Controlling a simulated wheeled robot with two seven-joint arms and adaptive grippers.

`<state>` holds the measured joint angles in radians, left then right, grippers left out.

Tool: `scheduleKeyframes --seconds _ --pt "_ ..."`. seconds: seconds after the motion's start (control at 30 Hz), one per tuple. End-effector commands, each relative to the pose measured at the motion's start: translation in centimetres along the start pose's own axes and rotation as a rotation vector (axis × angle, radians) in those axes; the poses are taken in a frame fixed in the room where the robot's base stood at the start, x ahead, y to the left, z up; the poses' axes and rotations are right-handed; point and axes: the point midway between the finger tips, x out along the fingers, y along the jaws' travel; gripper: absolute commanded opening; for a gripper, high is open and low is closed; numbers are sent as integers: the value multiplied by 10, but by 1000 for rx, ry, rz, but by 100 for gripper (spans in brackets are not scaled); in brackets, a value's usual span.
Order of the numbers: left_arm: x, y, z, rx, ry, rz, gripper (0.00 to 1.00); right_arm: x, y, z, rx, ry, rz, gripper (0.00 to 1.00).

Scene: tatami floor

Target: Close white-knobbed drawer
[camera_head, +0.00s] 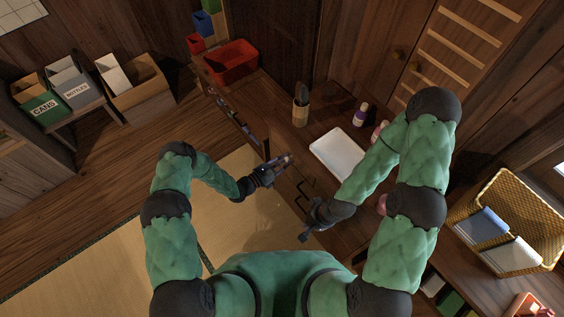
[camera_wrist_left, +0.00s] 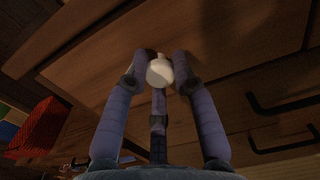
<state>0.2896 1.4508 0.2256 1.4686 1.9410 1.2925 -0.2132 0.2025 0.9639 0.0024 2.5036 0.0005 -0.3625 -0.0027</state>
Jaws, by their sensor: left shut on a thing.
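The white knob (camera_wrist_left: 159,71) shows between the fingers of my left gripper (camera_wrist_left: 160,62) in the left wrist view. The fingers are shut on the knob. The knob is on a brown wooden drawer front (camera_wrist_left: 110,52). How far the drawer stands out is hard to tell. My right gripper (camera_head: 306,232) hangs lower, near the cabinet front; its fingers are too small and dark to read.
Black bar handles (camera_wrist_left: 285,105) are on neighbouring drawers. On the cabinet top are a white tray (camera_head: 338,156), a dark holder (camera_head: 300,112), a purple bottle (camera_head: 360,115) and a red bin (camera_head: 232,66). A wicker basket (camera_head: 520,215) stands at the right. The tatami (camera_head: 240,225) is clear.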

Motion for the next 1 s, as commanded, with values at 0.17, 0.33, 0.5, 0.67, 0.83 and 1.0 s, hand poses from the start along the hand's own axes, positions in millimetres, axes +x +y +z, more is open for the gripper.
scheduleKeyframes --seconds 0.17,0.33,0.5,0.67,0.83,1.0 --pt "1 -1 -2 0 7 -2 46 0 0 0 0 0 0 0" --pt "0 0 -1 1 4 -1 50 0 0 0 0 1 0 0" --pt "0 0 -1 1 3 -1 50 0 0 0 0 1 0 0" --pt "-11 1 -1 2 3 1 50 0 0 0 0 1 0 0" --pt "-40 2 0 -1 3 4 50 0 0 0 0 1 0 0" --pt "-75 1 -1 -1 4 3 50 0 0 0 0 0 0 0"
